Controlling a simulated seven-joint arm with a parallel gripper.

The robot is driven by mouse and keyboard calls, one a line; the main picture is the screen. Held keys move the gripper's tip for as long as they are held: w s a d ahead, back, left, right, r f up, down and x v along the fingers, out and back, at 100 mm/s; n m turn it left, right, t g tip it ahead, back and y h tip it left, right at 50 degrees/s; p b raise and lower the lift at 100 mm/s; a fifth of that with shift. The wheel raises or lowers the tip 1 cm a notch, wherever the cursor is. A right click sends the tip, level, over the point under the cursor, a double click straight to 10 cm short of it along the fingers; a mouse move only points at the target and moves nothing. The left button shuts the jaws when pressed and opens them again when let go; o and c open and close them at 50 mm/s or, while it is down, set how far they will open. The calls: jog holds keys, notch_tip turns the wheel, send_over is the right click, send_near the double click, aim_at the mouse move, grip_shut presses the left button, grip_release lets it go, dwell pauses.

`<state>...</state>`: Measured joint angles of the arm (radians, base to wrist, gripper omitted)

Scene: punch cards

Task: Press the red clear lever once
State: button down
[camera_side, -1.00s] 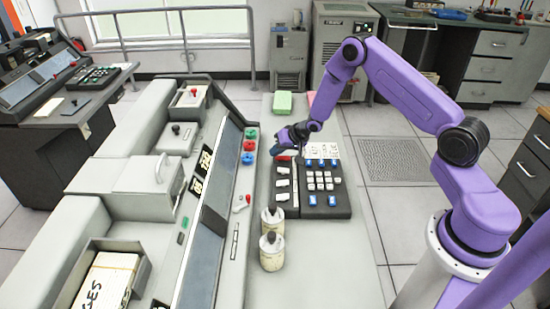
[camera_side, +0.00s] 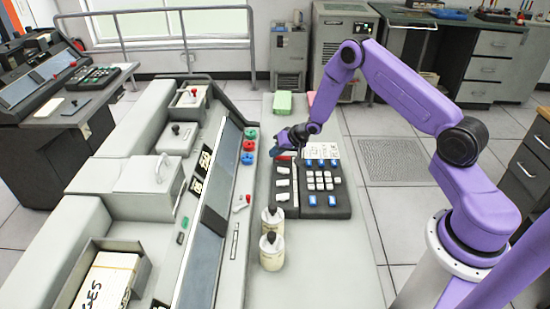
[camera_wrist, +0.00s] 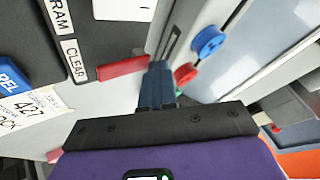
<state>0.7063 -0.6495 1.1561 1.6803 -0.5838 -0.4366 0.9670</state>
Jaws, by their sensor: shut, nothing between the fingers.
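The red clear lever (camera_wrist: 122,68) shows in the wrist view as a red bar beside the white CLEAR label (camera_wrist: 75,60), at the edge of the dark key panel. My gripper (camera_wrist: 160,68) is shut and empty, its dark fingers together. In that view the fingertips are at the right end of the red lever, very close to it; I cannot tell whether they touch. In the side view my gripper (camera_side: 277,151) points down at the far left corner of the key panel (camera_side: 340,208), and a bit of the red lever (camera_side: 285,157) shows below it.
White levers (camera_side: 282,183) line the panel's left side, with white and blue keys to the right. Two bottles (camera_side: 271,250) stand at the near end. Red and blue knobs (camera_side: 248,146) sit on the console to the left. A green block (camera_side: 283,103) lies behind.

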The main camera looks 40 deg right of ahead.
jog(key=shift+s+d+f, duration=0.3)
jog(key=shift+s+f, duration=0.1)
jog(key=shift+f, duration=0.1)
jog(key=shift+d+r, duration=0.1)
jog(key=shift+r, duration=1)
jog(key=shift+w+a+r, duration=0.1)
jog(key=shift+a, duration=0.15)
jog(key=shift+r, duration=0.3)
jog(key=shift+w+a+r, duration=0.1)
jog(key=shift+w+r, duration=0.05)
jog(key=shift+r, duration=0.95)
jog(key=shift+w+a+r, duration=0.1)
jog(key=shift+r, duration=1)
